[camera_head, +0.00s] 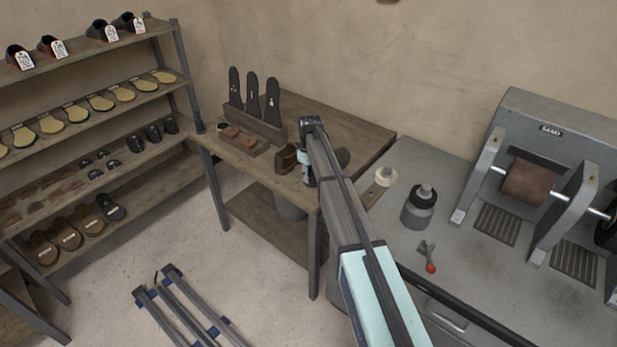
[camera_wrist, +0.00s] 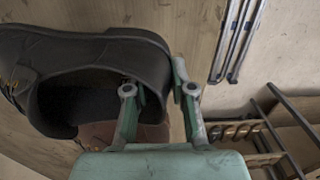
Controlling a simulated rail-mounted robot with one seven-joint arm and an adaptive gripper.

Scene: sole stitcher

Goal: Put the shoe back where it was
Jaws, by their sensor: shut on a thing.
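A dark shoe (camera_wrist: 75,55) fills the upper left of the wrist view, its opening facing the camera. My gripper (camera_wrist: 160,92) is shut on the shoe's rim, one finger inside the opening and one outside. In the head view my gripper (camera_head: 308,180) is low over the wooden workbench (camera_head: 340,125). A brown piece (camera_head: 287,158) is just left of the gripper. I cannot tell whether the shoe touches the bench.
A rack (camera_head: 185,75) of shoes, soles and sandals stands left. Upright insoles (camera_head: 253,95) in a wooden holder are at the bench's back. The floor (camera_head: 110,285) is partly clear.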

